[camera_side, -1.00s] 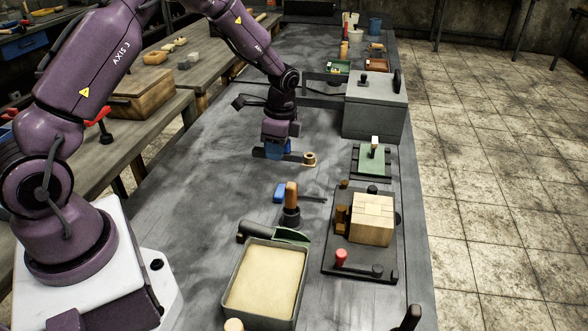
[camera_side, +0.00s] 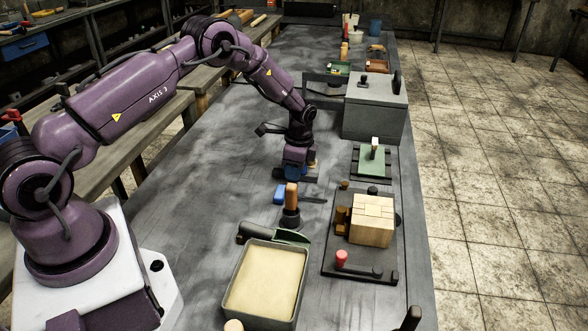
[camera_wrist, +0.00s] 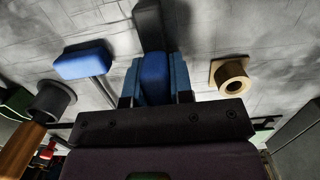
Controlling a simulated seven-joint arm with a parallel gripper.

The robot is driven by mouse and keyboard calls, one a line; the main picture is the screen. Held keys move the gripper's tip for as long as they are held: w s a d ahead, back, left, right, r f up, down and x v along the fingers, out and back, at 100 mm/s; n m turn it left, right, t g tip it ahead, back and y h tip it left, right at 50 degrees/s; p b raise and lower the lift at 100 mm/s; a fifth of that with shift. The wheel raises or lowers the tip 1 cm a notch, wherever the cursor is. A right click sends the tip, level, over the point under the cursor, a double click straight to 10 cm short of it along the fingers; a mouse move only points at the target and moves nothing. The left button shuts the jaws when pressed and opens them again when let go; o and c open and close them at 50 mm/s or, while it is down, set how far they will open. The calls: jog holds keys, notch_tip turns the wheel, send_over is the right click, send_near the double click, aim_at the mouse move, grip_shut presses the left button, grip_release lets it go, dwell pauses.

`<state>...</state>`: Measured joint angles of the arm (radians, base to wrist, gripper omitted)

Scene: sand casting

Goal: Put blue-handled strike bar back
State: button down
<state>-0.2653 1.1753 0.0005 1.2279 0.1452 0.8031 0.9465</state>
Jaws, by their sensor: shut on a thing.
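My gripper (camera_side: 297,172) points down over the middle of the bench and is shut on the blue handle of the strike bar (camera_wrist: 155,78). The bar's dark flat part (camera_wrist: 149,25) reaches away from the fingers in the wrist view. In the side view its blue handle (camera_side: 295,173) shows low between the fingers, close above the bench; I cannot tell whether the bar touches it. A second blue-handled tool (camera_side: 280,194) with a thin dark shaft lies just in front. It also shows left of my fingers in the wrist view (camera_wrist: 84,60).
A wooden-handled rammer (camera_side: 291,203) stands near my gripper. A tan ring-shaped piece (camera_wrist: 230,76) is right of the fingers in the wrist view. A grey box (camera_side: 375,108) stands behind right. The bench left is clear.

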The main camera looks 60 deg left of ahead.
jog(key=shift+f, duration=0.15)
jog(key=c, duration=1)
grip_release()
